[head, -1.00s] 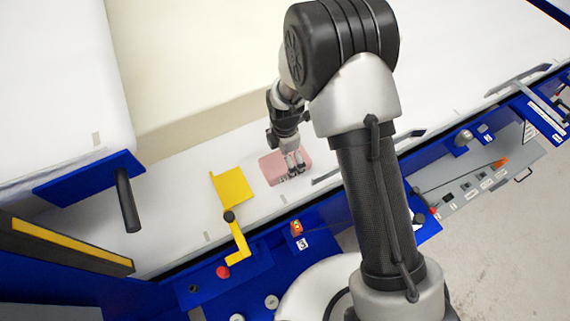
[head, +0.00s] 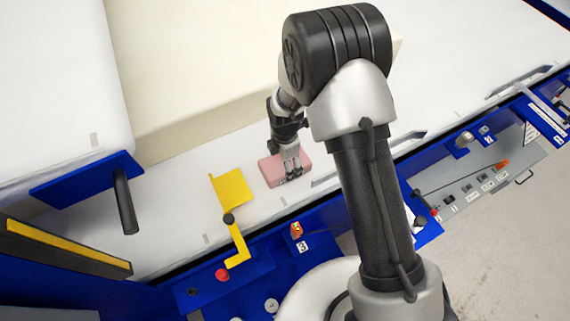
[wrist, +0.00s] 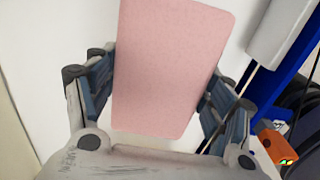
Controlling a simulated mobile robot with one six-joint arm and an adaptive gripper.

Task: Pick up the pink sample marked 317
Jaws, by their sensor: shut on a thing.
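The pink sample (head: 274,169) is a flat block with rounded corners at the front of the white surface in the head view. Dark marking shows on its near side but is too small to read. My gripper (head: 291,172) is at its right part, pointing down, with its fingers shut on it. In the wrist view the pink sample (wrist: 170,70) fills the middle between the two blue-padded fingers of my gripper (wrist: 160,100). I cannot tell whether the sample is clear of the surface.
A large cream foam block (head: 190,105) lies behind the sample. A yellow bracket (head: 229,187) stands just left of it. A blue front rail (head: 265,255) carries a red button (head: 222,274) and an orange-red switch (head: 296,229). White surface (head: 470,50) is free at the right.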

